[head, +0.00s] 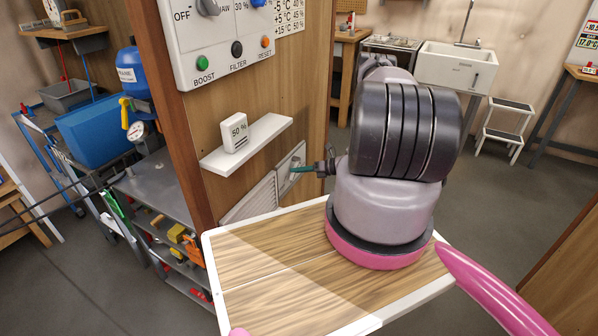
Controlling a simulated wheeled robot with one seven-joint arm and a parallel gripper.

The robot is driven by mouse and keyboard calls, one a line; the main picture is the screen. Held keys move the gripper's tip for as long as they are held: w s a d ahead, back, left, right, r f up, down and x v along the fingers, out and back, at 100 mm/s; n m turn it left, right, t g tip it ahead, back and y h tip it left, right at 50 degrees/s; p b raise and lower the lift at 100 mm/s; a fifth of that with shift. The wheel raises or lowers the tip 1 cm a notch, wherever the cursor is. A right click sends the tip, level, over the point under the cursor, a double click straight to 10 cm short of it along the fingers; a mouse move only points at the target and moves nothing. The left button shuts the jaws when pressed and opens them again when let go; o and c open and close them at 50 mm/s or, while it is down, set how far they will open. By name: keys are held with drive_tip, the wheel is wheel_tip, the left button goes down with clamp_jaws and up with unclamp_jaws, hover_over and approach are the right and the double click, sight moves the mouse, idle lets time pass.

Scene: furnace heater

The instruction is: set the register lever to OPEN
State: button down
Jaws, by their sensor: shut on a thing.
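The register (252,199) is a pale louvred grille low on the wooden wall panel, below the white shelf. A light plate (291,163) is at its right end, where the register lever would sit. My gripper (302,169) reaches in from the right, with its teal fingertips at this plate. It is shut on the register lever, which is mostly hidden by the fingers. The lever's position and any lettering on the plate are too small to read.
A white shelf (246,143) with a small 50 % humidity display (234,133) juts out just above the register. A control panel (230,35) with knobs and coloured buttons is higher up. A metal shelf cart (160,195) stands to the left.

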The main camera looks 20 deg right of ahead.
drive_tip(key=shift+r+m+y, duration=0.1)
drive_tip(key=shift+m+y, duration=0.2)
idle(0.4)
drive_tip(key=c, duration=0.8)
unclamp_jaws()
drive_tip(key=shift+s, duration=0.1)
drive_tip(key=v, duration=1)
drive_tip(key=shift+s+d+r, duration=0.15)
drive_tip(key=shift+d, duration=0.15)
